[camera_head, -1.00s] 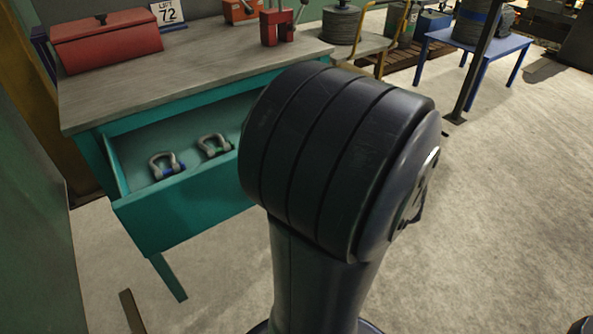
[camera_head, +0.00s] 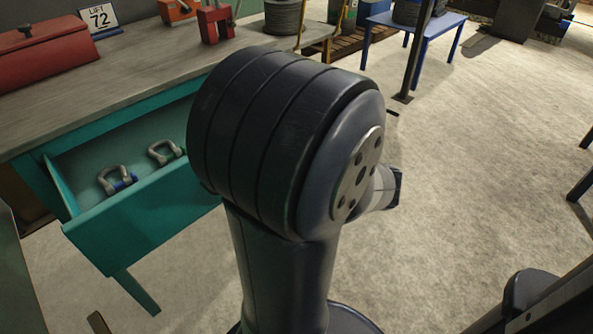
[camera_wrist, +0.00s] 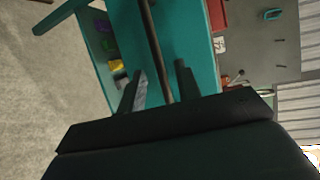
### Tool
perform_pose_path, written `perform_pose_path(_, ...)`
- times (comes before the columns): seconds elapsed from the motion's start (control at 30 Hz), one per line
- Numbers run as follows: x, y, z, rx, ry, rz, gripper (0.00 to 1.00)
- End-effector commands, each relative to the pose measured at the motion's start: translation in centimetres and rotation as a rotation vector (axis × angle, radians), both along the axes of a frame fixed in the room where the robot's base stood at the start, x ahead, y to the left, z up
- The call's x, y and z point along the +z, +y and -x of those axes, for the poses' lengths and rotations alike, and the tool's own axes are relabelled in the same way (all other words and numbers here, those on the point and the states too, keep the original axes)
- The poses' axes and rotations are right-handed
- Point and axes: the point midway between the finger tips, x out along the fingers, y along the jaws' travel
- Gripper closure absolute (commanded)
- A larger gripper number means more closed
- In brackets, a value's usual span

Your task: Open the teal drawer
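The teal drawer (camera_head: 145,218) stands open under the workbench at the left of the head view, showing two shackles inside. In the wrist view its teal front (camera_wrist: 190,35) fills the upper middle, with a dark bar handle (camera_wrist: 151,25) across it. My gripper (camera_wrist: 159,72) shows in the wrist view with its two fingers apart, one on each side of the bar. Gaps show between fingers and bar; I cannot tell how deep the bar sits between them. In the head view the gripper and handle do not show.
The grey workbench top (camera_head: 130,85) carries a red toolbox (camera_head: 45,55), a "LIFT 72" sign (camera_head: 99,20) and a red clamp-like tool (camera_head: 215,25). A blue table (camera_head: 430,25) and a dark post (camera_head: 418,50) stand behind. Concrete floor to the right is mostly clear.

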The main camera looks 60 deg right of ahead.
Motion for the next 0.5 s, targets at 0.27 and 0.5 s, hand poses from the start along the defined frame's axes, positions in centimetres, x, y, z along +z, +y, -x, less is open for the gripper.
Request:
perform_pose_path(0.27,0.9,-0.8,4.3,-0.006,0.0,-0.003,0.68)
perform_pose_path(0.5,1.2,-1.0,6.3,-0.001,0.0,-0.002,0.68)
